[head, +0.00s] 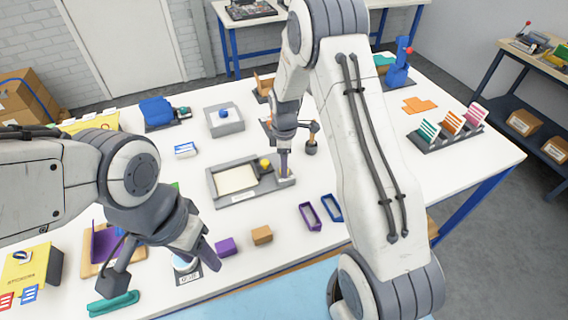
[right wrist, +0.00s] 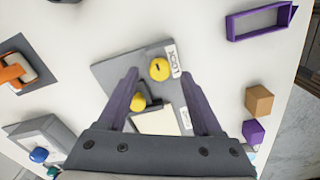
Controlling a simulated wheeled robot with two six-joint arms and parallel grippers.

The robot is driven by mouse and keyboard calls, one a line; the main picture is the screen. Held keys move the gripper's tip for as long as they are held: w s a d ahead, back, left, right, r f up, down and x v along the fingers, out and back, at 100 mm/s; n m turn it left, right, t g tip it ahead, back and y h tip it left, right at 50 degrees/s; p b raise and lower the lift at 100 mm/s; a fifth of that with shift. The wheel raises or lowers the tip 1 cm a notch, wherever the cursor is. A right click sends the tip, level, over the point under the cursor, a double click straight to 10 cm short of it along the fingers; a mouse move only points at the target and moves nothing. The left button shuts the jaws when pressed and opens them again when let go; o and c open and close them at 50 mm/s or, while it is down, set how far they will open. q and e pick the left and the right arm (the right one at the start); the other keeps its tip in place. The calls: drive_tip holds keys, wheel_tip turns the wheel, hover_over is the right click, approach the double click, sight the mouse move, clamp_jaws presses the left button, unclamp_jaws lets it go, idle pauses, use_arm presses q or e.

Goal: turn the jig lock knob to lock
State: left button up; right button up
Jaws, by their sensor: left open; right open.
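The grey jig (head: 215,186) lies on the white table with a cream panel (head: 236,179) in it. In the right wrist view, the round yellow lock knob (right wrist: 159,69) has a short dark mark and sits beside a white label reading LOCK (right wrist: 173,58). A second yellow knob (right wrist: 137,102) is on a dark clamp part next to the panel; it also shows in the head view (head: 265,164). My right gripper (head: 284,168) is open above the jig's right end, fingertips either side of the lock knob; contact cannot be told. My left gripper (head: 207,250) is open and empty at front left.
Purple (head: 225,246) and orange (head: 262,235) blocks and two open frames (head: 310,215) lie in front of the jig. A grey box with a blue button (head: 224,120) stands behind it. A card rack (head: 450,135) is at the right.

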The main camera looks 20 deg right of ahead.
drive_tip(key=shift+f, duration=1.05)
drive_tip(key=shift+c, duration=0.4)
clamp_jaws()
